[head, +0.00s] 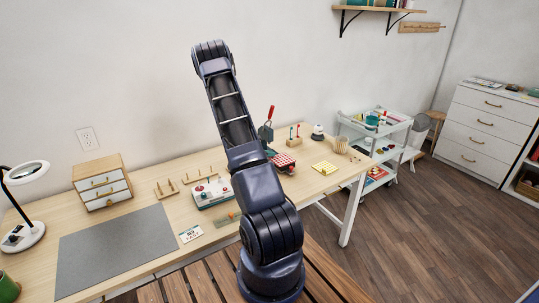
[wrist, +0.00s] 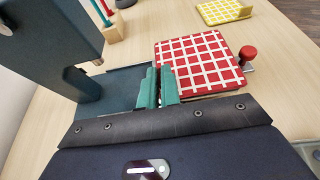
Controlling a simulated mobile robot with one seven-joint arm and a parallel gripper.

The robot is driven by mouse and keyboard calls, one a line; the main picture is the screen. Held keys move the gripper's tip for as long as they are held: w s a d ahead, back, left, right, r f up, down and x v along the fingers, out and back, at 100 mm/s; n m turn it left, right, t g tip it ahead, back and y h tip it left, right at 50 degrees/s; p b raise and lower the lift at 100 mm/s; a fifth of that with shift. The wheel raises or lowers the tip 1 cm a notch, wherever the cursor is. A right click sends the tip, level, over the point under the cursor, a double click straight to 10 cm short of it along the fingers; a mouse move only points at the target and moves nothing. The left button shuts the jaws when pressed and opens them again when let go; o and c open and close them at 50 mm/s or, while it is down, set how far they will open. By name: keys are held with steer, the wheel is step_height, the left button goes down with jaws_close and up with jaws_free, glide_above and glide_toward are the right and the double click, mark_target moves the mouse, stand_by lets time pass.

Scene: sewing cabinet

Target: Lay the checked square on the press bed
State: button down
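The red-and-white checked square (wrist: 203,62) lies flat-looking in the wrist view, right of my fingertips; it also shows in the head view (head: 284,159), partly behind my arm. The dark press (wrist: 62,35) stands at the left of the wrist view; its red lever handle (head: 270,112) rises in the head view. A dark teal flat part (wrist: 112,85) extends from it toward the square; how much bed lies under the square is hidden. My gripper (wrist: 160,88) has its green fingers close together at the square's near-left edge. Whether they pinch that edge is not clear.
A red knob (wrist: 248,54) sticks out beside the square. A yellow patterned square (head: 325,168) lies farther right on the table. A wooden stand (head: 294,141) with coloured sticks is behind. A grey mat (head: 117,248) and small drawer unit (head: 102,182) are at left.

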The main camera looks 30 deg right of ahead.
steer(key=c, duration=1.5)
jaws_free()
steer(key=shift+c, duration=0.2)
steer(key=v, duration=1)
steer(key=shift+a, duration=0.4)
steer(key=shift+r, duration=0.1)
